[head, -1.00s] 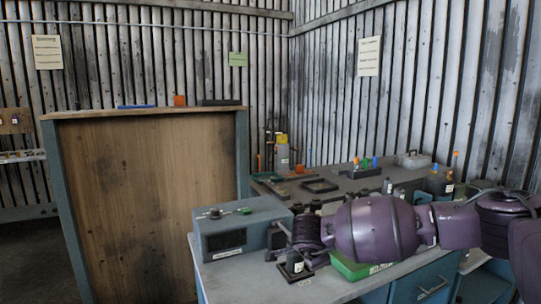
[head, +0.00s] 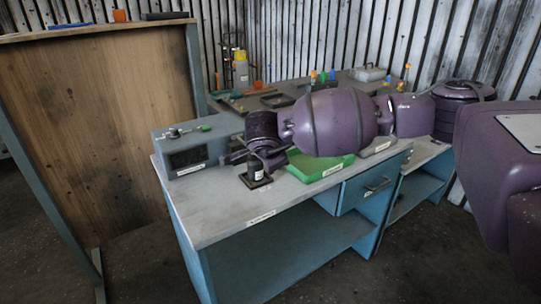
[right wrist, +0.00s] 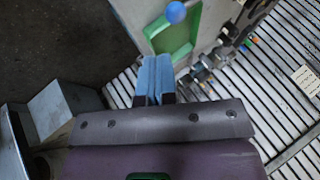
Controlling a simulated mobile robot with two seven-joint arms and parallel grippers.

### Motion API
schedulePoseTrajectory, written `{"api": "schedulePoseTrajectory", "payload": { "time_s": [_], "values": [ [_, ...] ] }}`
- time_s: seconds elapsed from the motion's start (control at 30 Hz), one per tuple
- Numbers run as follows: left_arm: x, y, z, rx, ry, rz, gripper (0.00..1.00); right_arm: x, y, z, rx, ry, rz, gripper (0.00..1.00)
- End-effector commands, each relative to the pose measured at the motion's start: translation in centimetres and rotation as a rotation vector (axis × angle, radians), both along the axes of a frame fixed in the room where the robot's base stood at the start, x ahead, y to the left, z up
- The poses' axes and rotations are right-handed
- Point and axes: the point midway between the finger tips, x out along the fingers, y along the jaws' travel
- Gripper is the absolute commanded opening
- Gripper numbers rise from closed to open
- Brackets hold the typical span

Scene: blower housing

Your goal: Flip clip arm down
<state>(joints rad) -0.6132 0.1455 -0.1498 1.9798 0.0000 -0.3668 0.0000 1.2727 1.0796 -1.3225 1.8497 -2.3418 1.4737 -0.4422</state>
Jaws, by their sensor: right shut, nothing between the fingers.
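A small black fixture with a pale label (head: 256,172) stands on the bench, close below my right wrist in the head view. A thin dark piece rises from it; I cannot tell for sure that this is the clip arm. My left gripper is out of view.
A green tray (head: 318,171) lies on the bench under my right arm; a green tray (right wrist: 178,42) and a blue ball (right wrist: 176,12) show ahead of the fingers. The bench top (head: 225,215) is clear at the front. A wooden panel (head: 100,120) stands at left.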

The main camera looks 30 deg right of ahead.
Motion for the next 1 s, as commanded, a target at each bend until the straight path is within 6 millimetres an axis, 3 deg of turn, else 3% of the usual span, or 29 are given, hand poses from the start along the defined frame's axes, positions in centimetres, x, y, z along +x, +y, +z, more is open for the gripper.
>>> {"api": "schedulePoseTrajectory", "payload": {
  "time_s": [0.33,1.0],
  "values": [
    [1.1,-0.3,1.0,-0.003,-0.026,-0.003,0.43,-3.6,1.3,1.7,0.0,-0.002,0.0,0.0],
    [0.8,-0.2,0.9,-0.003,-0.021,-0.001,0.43,-4.1,1.5,1.8,0.003,-0.004,-0.005,0.0]
  ]
}}
